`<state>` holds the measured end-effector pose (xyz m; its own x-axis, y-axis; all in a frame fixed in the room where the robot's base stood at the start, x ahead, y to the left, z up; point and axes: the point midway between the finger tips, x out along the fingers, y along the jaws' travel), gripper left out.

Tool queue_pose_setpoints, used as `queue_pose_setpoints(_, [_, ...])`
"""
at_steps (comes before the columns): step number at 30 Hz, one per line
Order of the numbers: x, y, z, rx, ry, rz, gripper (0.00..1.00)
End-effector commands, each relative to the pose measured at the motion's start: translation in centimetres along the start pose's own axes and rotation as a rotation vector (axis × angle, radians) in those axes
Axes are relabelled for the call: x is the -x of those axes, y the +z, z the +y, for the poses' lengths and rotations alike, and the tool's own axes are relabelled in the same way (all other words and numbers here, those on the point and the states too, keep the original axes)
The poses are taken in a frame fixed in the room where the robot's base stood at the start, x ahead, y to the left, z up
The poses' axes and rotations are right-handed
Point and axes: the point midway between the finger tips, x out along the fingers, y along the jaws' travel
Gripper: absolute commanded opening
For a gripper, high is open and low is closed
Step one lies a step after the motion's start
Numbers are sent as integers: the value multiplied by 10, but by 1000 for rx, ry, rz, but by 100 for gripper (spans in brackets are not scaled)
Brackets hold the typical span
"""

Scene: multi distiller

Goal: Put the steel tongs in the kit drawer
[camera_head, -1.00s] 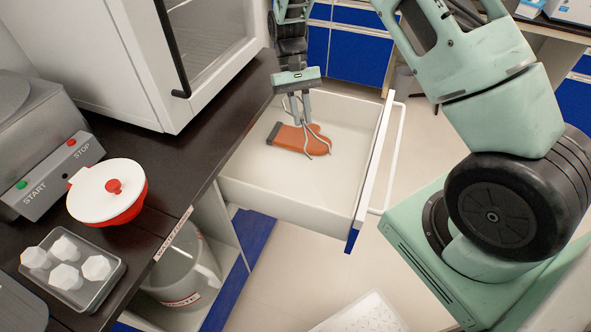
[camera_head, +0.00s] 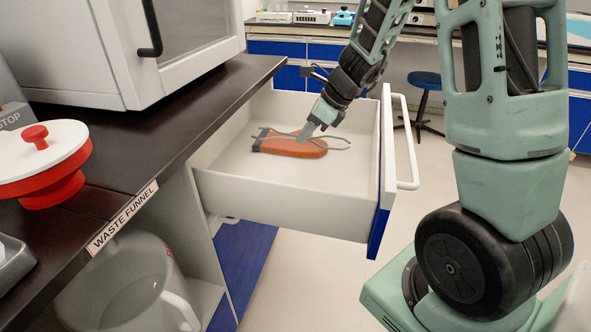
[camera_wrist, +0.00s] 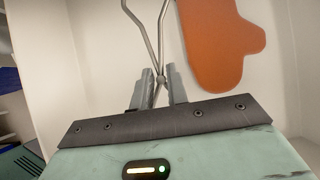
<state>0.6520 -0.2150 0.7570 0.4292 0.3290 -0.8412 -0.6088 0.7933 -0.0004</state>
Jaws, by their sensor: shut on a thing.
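The steel tongs (camera_head: 331,138) are thin grey metal with two arms. My gripper (camera_head: 308,131) is shut on them inside the open drawer. In the wrist view the tongs (camera_wrist: 161,45) stretch away from between the fingertips of my gripper (camera_wrist: 161,80), with their pivot close to the fingers. The pulled-out white kit drawer (camera_head: 285,198) has a white bar handle at its right. An orange mitt-shaped item (camera_head: 292,148) lies on its floor, and the tongs pass over it in the head view. The mitt also shows in the wrist view (camera_wrist: 215,45). I cannot tell whether the tongs touch the drawer floor.
A dark counter (camera_head: 200,117) runs along the left, with a white cabinet (camera_head: 190,45) and a red-and-white lidded bowl (camera_head: 45,165) on it. A large pitcher (camera_head: 130,285) stands below, by the waste funnel label. A blue stool (camera_head: 425,80) stands behind the drawer.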

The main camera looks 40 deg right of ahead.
Motion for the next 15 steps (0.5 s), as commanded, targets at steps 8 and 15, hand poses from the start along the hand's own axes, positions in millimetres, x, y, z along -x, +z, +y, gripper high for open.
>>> queue_pose_setpoints(8, [-32, -20, 0, 2, 4, 1, 0])
queue_pose_setpoints(15, [-64, -40, 0, 3, 4, 1, 0])
